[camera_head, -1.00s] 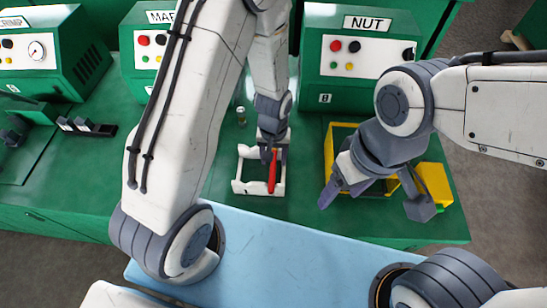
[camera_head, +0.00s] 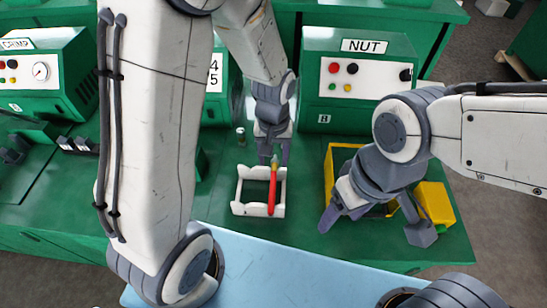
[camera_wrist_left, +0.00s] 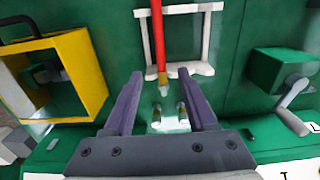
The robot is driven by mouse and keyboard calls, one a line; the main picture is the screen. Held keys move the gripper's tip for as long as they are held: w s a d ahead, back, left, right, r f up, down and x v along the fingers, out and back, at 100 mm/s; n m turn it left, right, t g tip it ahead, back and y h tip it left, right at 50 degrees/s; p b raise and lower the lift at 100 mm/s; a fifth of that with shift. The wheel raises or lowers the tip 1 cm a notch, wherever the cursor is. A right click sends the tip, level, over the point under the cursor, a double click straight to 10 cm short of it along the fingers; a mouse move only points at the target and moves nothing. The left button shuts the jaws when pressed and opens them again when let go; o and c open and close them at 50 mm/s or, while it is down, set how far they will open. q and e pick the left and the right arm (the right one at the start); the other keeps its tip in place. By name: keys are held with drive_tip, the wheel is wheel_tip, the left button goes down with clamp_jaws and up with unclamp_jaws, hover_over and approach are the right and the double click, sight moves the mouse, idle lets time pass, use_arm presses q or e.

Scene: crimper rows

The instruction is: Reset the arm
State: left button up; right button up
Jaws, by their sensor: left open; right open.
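My left gripper (camera_head: 273,160) is open, just beyond the far side of a white rack (camera_head: 240,209) on the green bench. A red-handled tool (camera_head: 272,192) lies along the rack's right side. The left wrist view shows two spread fingers (camera_wrist_left: 159,80) with nothing gripped. There the red tool (camera_wrist_left: 157,38) rests across the white rack (camera_wrist_left: 203,68), its tip pointing toward the gap between the fingers. My right gripper (camera_head: 373,226) is open, with its fingers spread over the front of a yellow bin. Its contents are mostly hidden by the arm.
The yellow bin (camera_head: 329,165) stands right of the rack, with a smaller yellow box (camera_head: 436,203) beside it. The NUT machine (camera_head: 357,85) stands behind. Small vials (camera_wrist_left: 183,112) stand behind the rack. A light blue surface (camera_head: 300,265) is in front.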

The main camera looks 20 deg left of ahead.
use_arm(q)
drive_tip(key=s+d+r+m, duration=0.3)
drive_tip(key=s+r, duration=0.3)
drive_tip(key=s, duration=0.2)
drive_tip(key=s+d+r+m+h, duration=0.1)
drive_tip(key=s+d+r+m, duration=0.3)
drive_tip(key=s, duration=0.4)
drive_tip(key=r+m, duration=0.1)
drive_tip(key=m, duration=0.1)
drive_tip(key=shift+s+r+m, duration=0.3)
drive_tip(key=shift+s+r, duration=0.1)
drive_tip(key=shift+d, duration=0.1)
